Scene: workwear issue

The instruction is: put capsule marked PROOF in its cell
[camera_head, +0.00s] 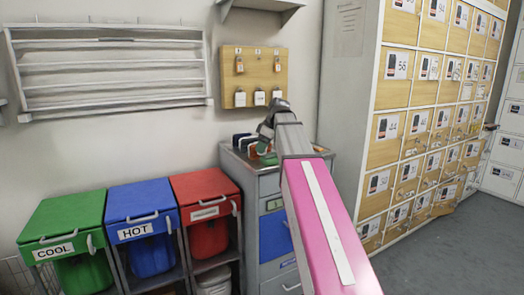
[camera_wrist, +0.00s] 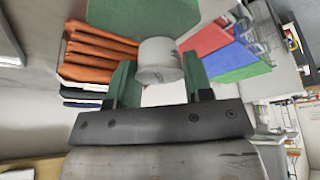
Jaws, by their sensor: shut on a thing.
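My gripper (camera_wrist: 158,78) has green fingers that stand on both sides of a small white cylinder (camera_wrist: 160,58) in the wrist view. The fingers are shut on this capsule, and one round end faces the camera. No PROOF marking can be read on it. In the head view my pink arm reaches toward the grey cabinet by the wall, and its wrist hides the fingers and the capsule. A wooden locker block (camera_head: 411,92) with several numbered, labelled doors stands at the right. I cannot tell which cell belongs to the capsule.
A grey drawer cabinet (camera_head: 268,184) carries folded clothing beside my wrist. Orange folded clothing (camera_wrist: 100,55) shows close to the fingers. Green (camera_head: 64,220), blue (camera_head: 140,203) and red (camera_head: 205,187) bins stand left. A wooden padlock board (camera_head: 254,75) hangs above. Grey floor (camera_head: 440,255) is clear at lower right.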

